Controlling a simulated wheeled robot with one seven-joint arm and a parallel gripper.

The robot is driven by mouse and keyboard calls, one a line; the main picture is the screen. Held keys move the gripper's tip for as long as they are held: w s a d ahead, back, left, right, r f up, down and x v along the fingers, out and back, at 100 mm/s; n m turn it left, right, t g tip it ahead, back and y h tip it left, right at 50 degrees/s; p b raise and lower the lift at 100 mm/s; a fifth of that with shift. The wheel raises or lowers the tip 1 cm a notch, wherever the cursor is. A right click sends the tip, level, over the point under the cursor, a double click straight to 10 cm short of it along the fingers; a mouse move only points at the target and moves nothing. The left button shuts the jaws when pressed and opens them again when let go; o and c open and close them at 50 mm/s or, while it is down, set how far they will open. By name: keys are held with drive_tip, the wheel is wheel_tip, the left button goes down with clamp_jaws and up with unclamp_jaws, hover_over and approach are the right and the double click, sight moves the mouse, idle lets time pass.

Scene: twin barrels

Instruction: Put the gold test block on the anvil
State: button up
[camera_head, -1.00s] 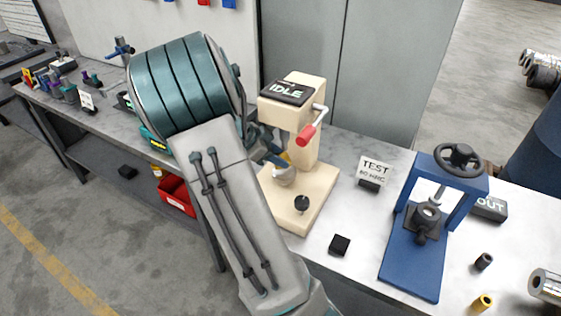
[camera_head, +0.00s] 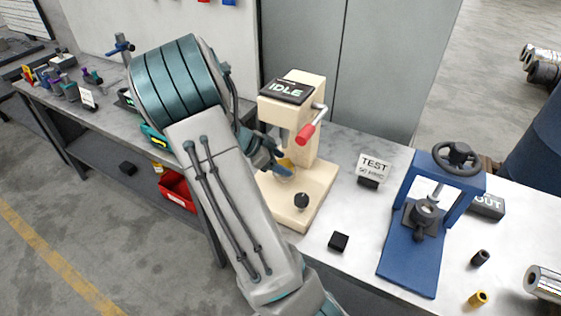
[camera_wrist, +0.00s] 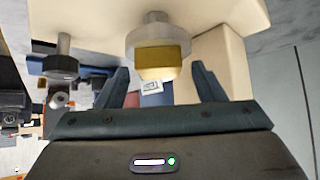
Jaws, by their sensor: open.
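The gold test block (camera_wrist: 163,63) sits on the round grey anvil (camera_wrist: 158,34) of the cream tester (camera_head: 318,187); the wrist view appears upside down, so the block shows below the anvil. In the head view a bit of the gold block (camera_head: 286,162) shows inside the tester's throat, partly covered by my gripper. My gripper (camera_wrist: 158,66) is open, one finger on each side of the block, with gaps visible on both sides. The block lies around and just beyond the fingertips. Most of the anvil is hidden in the head view.
The tester has an IDLE display (camera_head: 287,88), a red-ended lever (camera_head: 306,133) and a black knob (camera_head: 301,201). A TEST sign (camera_head: 373,167), a black block (camera_head: 338,242), a blue press (camera_head: 410,255) and a yellow cylinder (camera_head: 478,297) stand to the right.

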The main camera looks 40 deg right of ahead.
drive_tip(key=b+v, duration=0.2)
drive_tip(key=v, duration=0.8)
drive_tip(key=s+a+r+n+t+y, duration=0.2)
drive_tip(key=s+a+n+t+y, duration=0.1)
drive_tip(key=s+a+n, duration=0.5)
drive_tip(key=s+a+r+n+t+y, duration=0.2)
drive_tip(key=s+a+n+y, duration=0.3)
drive_tip(key=s+a+n, duration=0.4)
drive_tip(key=shift+s+a+n+t, duration=0.2)
drive_tip(key=shift+a+n+t, duration=0.8)
drive_tip(key=shift+n, duration=1.9)
drive_tip(key=shift+a, duration=0.15)
